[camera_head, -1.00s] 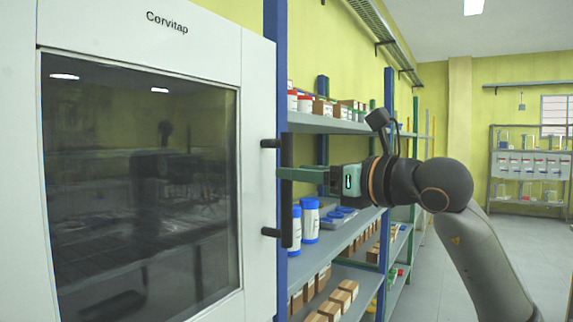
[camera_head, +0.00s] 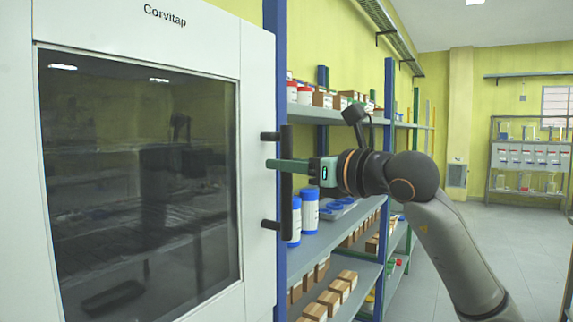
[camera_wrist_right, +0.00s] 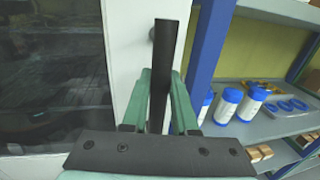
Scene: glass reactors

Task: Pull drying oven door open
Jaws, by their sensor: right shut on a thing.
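The drying oven (camera_head: 258,100) fills the left of the head view, with a white front, a large dark window and the name Corvitap. Its door (camera_head: 140,185) looks shut. A black vertical bar handle (camera_head: 286,215) stands off the door's right edge on two posts. My right gripper (camera_head: 280,164) has its green fingers at the handle, above its middle, and is shut on it. In the right wrist view the handle (camera_wrist_right: 170,65) runs between the two green fingers (camera_wrist_right: 160,98). My left gripper is not in view.
A shelf rack with a blue post (camera_head: 274,60) stands close to the right of the oven. It holds blue-capped bottles (camera_head: 309,209), small boxes (camera_head: 340,288) and jars. Open floor (camera_head: 500,250) lies to the right.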

